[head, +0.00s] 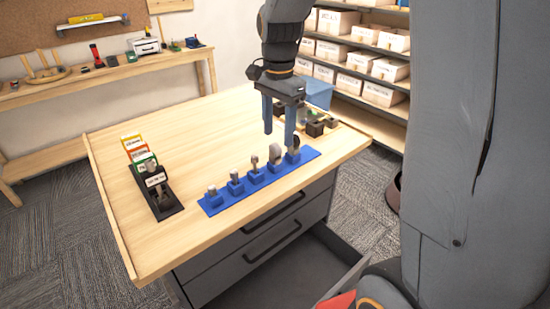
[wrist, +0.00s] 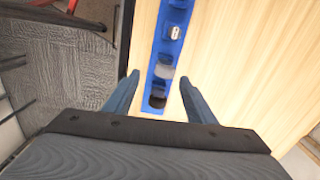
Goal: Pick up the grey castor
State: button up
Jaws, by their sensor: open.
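A blue rack (head: 226,203) on the wooden table holds a row of small upright pieces; the rack also shows in the wrist view (wrist: 164,47). A grey, rounded piece (head: 275,153), which looks like the grey castor, stands second from the rack's right end; it also shows in the wrist view (wrist: 166,72). A darker piece (head: 295,143) stands beside it at the end. My gripper (head: 279,136) points down above that end, open and empty. In the wrist view the fingertips (wrist: 160,76) lie either side of the rack, with the grey piece between them in the picture. Contact is not visible.
A black holder (head: 170,206) with coloured cards (head: 138,150) stands at the left of the table. Small dark blocks (head: 315,129) and a blue bin (head: 318,92) are behind my gripper. The table's middle is clear.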

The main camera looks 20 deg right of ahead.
aim_at(275, 144)
jog(key=shift+w, duration=0.35)
jog(key=shift+f+m, duration=0.2)
jog(key=shift+m, duration=0.2)
jog(key=shift+w+a+f+p, duration=0.1)
jog(key=shift+f+p, duration=0.65)
jog(key=shift+f, duration=1.1)
jog(key=shift+a+f+p, duration=0.1)
jog(key=shift+f+p, duration=0.6)
jog(key=shift+f, duration=1.1)
jog(key=c, duration=1.1)
jog(key=shift+c, duration=0.2)
jog(key=shift+r, duration=0.15)
